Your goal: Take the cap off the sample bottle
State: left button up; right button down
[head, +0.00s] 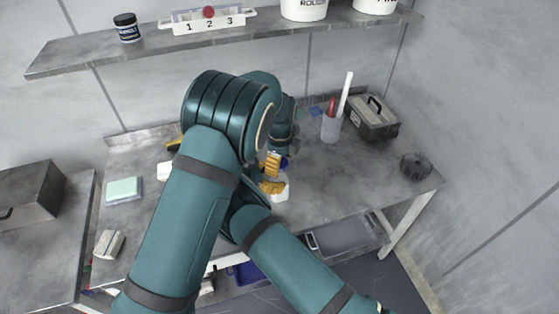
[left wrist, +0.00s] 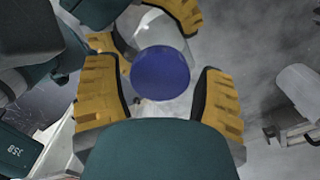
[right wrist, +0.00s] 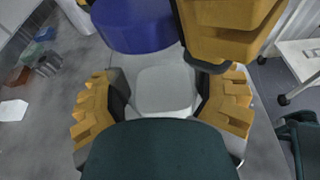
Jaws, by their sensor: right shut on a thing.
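The sample bottle is a pale, translucent bottle (right wrist: 165,88) with a round blue cap (left wrist: 160,73). My right gripper (right wrist: 165,100) is shut on the bottle's body. The cap also shows at the top of the right wrist view (right wrist: 130,25). My left gripper (left wrist: 160,100) is open around the cap, one finger on each side, with a narrow gap visible beside it. In the head view, the bottle (head: 281,190) and cap (head: 284,162) are partly hidden by my arms and fingers. Whether the bottle's base touches the bench cannot be seen.
A cup with pens (head: 331,128), a grey toolbox (head: 374,120) and a dark round part (head: 416,166) stand at the bench's right. A pale green block (head: 123,190) lies at the left. A shelf (head: 160,52) runs above. The bench between bottle and dark part is clear.

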pick_arm(q)
jog(key=c, duration=0.8)
jog(key=n, duration=0.4)
jog(key=shift+n, duration=0.4)
jog(key=shift+c, duration=0.2)
jog(key=n, duration=0.8)
jog(key=shift+n, duration=0.4)
jog(key=n, duration=0.8)
jog(key=shift+a+n, duration=0.1)
jog(key=shift+n, duration=0.3)
jog(key=n, duration=0.3)
jog(key=shift+n, duration=0.4)
jog(key=n, duration=0.5)
jog(key=shift+r+n, duration=0.1)
jog(key=shift+n, duration=0.2)
jog(key=n, duration=0.4)
